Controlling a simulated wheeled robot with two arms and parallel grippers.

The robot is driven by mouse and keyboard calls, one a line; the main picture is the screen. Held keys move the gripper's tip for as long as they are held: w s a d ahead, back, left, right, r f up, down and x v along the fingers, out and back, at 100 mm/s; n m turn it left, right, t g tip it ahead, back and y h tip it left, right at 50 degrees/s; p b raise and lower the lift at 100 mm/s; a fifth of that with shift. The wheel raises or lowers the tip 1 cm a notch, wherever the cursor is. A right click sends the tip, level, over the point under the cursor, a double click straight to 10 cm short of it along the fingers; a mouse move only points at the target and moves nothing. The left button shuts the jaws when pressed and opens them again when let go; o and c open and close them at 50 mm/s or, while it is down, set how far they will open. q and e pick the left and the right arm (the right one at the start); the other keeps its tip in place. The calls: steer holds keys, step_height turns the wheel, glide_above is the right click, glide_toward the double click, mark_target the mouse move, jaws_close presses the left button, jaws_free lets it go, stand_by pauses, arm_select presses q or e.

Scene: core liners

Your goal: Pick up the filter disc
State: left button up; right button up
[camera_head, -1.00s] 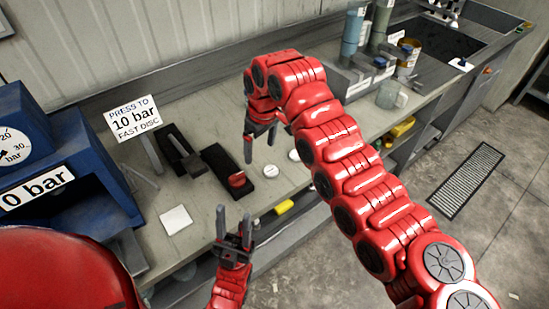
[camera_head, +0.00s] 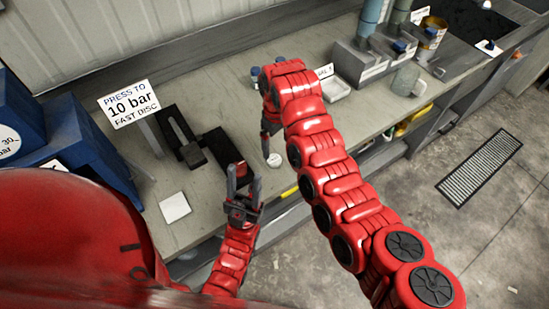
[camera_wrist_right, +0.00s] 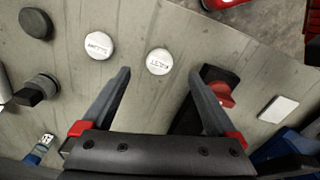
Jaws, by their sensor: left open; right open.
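Two white filter discs lie flat on the bench in the right wrist view. The nearer disc (camera_wrist_right: 159,61) is just beyond and between the right fingertips; its small label is hard to read. The other labelled disc (camera_wrist_right: 98,45) lies to its left. One white disc (camera_head: 274,160) shows in the head view, just below the right gripper (camera_head: 267,138); the other is hidden there by my right arm. My right gripper (camera_wrist_right: 159,76) is open and empty, its fingers above the bench. My left gripper (camera_head: 241,181) is open and empty near the bench's front edge.
A mug (camera_head: 408,79) is right.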

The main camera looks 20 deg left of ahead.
mark_target(275, 160)
steer(key=shift+s+f+p, duration=0.1)
steer(key=shift+f+p, duration=0.4)
steer(key=shift+f, duration=0.65)
steer(key=shift+a+f+p, duration=0.1)
steer(key=shift+f+p, duration=0.4)
steer(key=shift+p, duration=0.3)
steer(key=shift+a+f+p, duration=0.15)
steer(key=shift+f+p, duration=0.4)
steer(key=shift+f, duration=1.6)
steer(key=shift+c, duration=0.3)
steer(key=shift+w, duration=0.2)
steer(key=c, duration=1.4)
steer(key=shift+o, duration=0.2)
